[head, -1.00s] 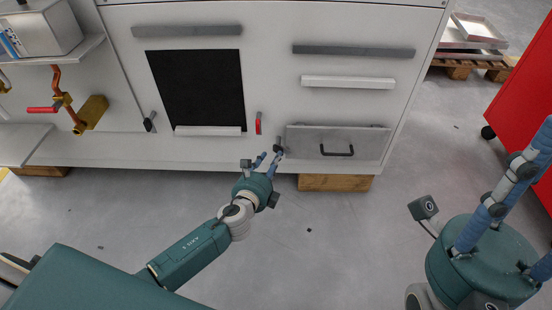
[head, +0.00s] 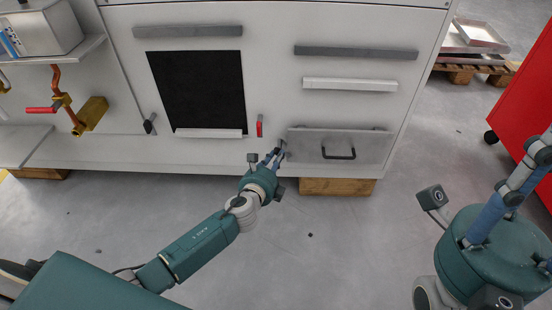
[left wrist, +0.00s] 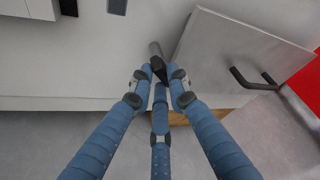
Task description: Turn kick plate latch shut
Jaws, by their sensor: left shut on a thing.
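The kick plate (head: 370,142) is a grey panel with a black bar handle, low at the right of the white cabinet. It also shows in the left wrist view (left wrist: 222,52). The latch (left wrist: 156,60) is a small grey lever with a dark end, beside the plate's left edge. My left gripper (head: 277,155) is shut on the latch; its blue fingers (left wrist: 162,82) close around the lever's dark end and partly hide it. My right gripper (head: 530,205) is at the right, away from the cabinet; its fingertips are partly cut off by the frame.
A red latch (head: 260,126) and a black latch (head: 149,124) sit further left on the cabinet front. A wooden block (head: 337,186) stands under the cabinet. A red cabinet (head: 525,100) stands at right. The grey floor in front is mostly clear.

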